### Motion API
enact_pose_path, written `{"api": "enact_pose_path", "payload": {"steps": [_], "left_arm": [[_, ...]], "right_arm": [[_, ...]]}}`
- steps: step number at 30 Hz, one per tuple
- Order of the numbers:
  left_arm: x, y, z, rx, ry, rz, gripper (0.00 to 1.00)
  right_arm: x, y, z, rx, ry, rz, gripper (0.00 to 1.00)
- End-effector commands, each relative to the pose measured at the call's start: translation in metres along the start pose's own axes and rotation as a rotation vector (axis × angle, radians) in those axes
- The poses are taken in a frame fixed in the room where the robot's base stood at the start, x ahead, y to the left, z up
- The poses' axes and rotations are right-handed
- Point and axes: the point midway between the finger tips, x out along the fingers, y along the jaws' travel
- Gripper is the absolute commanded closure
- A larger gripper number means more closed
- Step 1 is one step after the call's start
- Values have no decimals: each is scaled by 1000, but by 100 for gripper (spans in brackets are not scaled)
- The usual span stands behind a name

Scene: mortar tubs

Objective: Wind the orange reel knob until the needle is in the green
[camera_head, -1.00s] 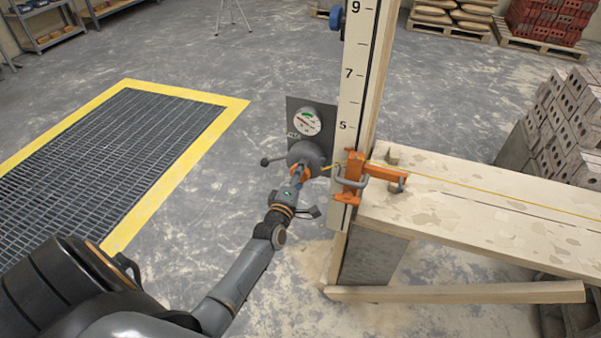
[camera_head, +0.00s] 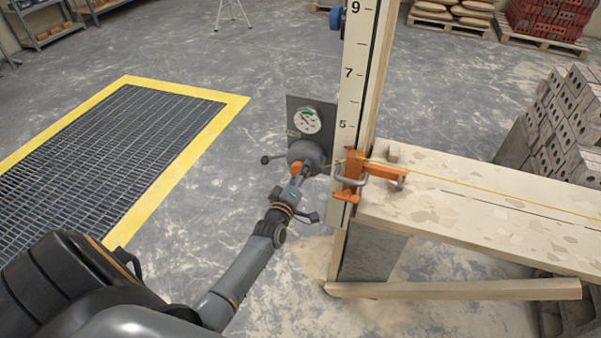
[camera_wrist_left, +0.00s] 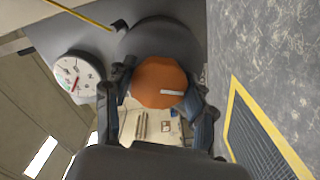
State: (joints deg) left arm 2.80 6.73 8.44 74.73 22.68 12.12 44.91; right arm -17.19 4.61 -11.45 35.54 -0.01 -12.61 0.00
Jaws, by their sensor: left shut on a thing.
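The orange reel knob (camera_head: 296,167) sits on the front of the dark round reel (camera_head: 305,154), low on the grey plate. My left gripper (camera_head: 298,174) is shut on the knob. In the left wrist view the two fingers stand on either side of the orange knob (camera_wrist_left: 156,80), which has a pale mark on its face. The white gauge (camera_head: 307,120) is above the reel, with a green band near its top. Its small reddish needle seems to point up and left, but is too small to read exactly. The gauge also shows in the left wrist view (camera_wrist_left: 77,78). My right gripper is out of view.
A numbered wooden post (camera_head: 352,95) stands right of the plate. An orange clamp (camera_head: 365,178) and a yellow line (camera_head: 470,191) run by the wooden bench top (camera_head: 440,215).

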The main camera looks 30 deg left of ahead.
Motion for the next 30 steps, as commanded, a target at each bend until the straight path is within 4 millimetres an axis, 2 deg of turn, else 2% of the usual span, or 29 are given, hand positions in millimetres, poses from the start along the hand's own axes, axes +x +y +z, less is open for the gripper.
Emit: {"api": "enact_pose_path", "payload": {"steps": [6,7,9,10,22,26,30], "left_arm": [[0,-1,1,-1,-2,-1,77],[0,-1,1,-1,-2,-1,39],[0,0,1,-1,-2,-1,25],[0,0,1,-1,-2,-1,21],[-5,0,1,-2,-1,-1,21],[-24,-2,1,-2,-2,-3,21],[-55,-2,1,-2,-2,-3,21]], "right_arm": [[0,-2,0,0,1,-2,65],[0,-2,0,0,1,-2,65],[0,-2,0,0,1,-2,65],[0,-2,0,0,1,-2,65],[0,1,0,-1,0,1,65],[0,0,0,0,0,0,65],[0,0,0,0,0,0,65]]}}
